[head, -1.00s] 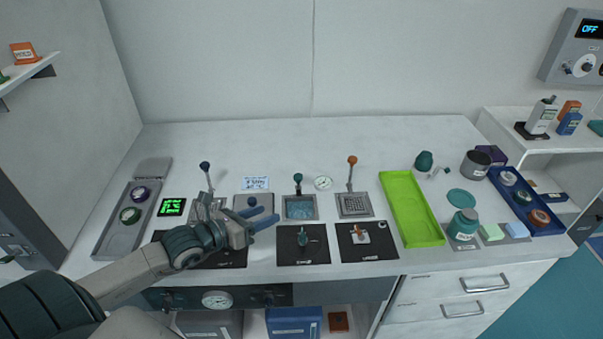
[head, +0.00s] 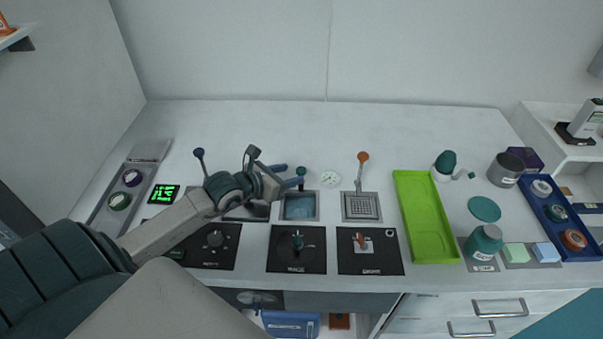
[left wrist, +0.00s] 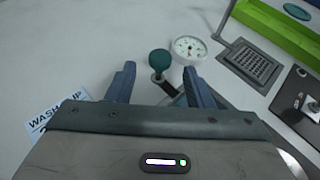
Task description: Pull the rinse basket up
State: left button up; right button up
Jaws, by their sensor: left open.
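Three sunken baths stand in a row, each with a knobbed basket handle. I cannot read which one is marked rinse. The middle bath (head: 299,207) holds blue liquid, and its basket handle has a teal knob (head: 301,171). My left gripper (head: 294,176) is open at this knob. In the left wrist view the teal knob (left wrist: 160,62) shows just beyond and between the two blue fingertips, not visibly gripped. The basket under it is mostly hidden. The right basket (head: 361,206) has a grid and an orange knob. The left handle has a dark blue knob (head: 199,152). My right gripper is not in view.
A round dial (head: 330,179) lies just right of the teal knob. Black control panels (head: 297,249) line the front edge. A green tray (head: 426,218), jars and a blue tray stand at the right. The back of the table is clear.

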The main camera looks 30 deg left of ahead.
aim_at(297, 172)
pick_arm(q)
jog(key=x, duration=0.3)
jog(key=shift+w+d, duration=0.1)
jog(key=shift+w, duration=0.3)
jog(key=shift+w+d+f, duration=0.1)
jog(key=shift+w+f, duration=0.1)
jog(key=shift+w, duration=0.15)
jog(key=shift+w+d+f, duration=0.1)
jog(key=shift+w+f, duration=0.15)
jog(key=shift+w, duration=0.15)
jog(key=c, duration=1)
grip_shut()
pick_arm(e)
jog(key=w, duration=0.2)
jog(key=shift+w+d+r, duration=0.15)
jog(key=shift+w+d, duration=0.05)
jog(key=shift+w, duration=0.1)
